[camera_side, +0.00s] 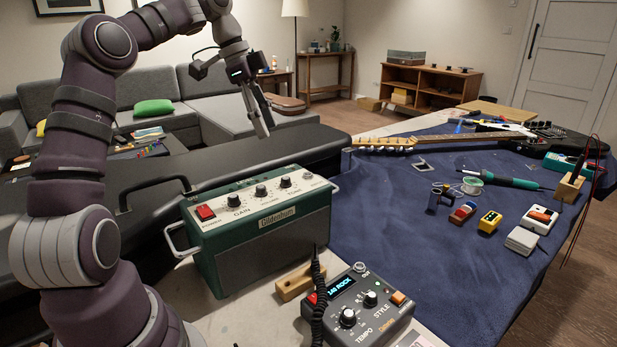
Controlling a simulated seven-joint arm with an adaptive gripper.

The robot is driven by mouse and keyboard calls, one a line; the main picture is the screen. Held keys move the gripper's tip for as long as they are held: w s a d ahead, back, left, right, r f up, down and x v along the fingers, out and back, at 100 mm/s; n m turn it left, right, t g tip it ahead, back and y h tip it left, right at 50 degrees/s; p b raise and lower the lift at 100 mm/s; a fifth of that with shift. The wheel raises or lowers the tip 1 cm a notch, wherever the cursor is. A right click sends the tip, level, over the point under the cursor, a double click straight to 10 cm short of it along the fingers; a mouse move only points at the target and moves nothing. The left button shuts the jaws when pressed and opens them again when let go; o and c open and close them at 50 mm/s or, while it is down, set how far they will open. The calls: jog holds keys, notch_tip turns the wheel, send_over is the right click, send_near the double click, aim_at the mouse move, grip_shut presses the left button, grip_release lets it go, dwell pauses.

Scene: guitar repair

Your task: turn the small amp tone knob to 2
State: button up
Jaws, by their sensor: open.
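The small green amp (262,232) stands on the bench in the middle, with a pale control panel on top. The panel carries a red power switch (205,212) and black knobs for gain (233,201), a middle one (260,191) and tone (286,182). The tone knob is the rightmost black one; its pointer and numbers are too small to read. My gripper (267,128) is open and empty. It points down in the air, above and beyond the amp's panel, apart from the knobs.
A grey drum machine (358,310) with knobs and a coiled black cable (318,290) sits in front of the amp. A wooden block (293,284) lies beside it. The blue mat (400,220) at right holds a guitar, soldering iron (500,180) and several small pedals.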

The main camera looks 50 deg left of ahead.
aim_at(285, 178)
jog(key=x, duration=0.3)
jog(key=a+x, duration=0.1)
jog(key=x, duration=0.6)
jog(key=shift+a+f, duration=0.15)
jog(key=shift+a, duration=0.15)
jog(key=shift+c, duration=0.2)
grip_shut()
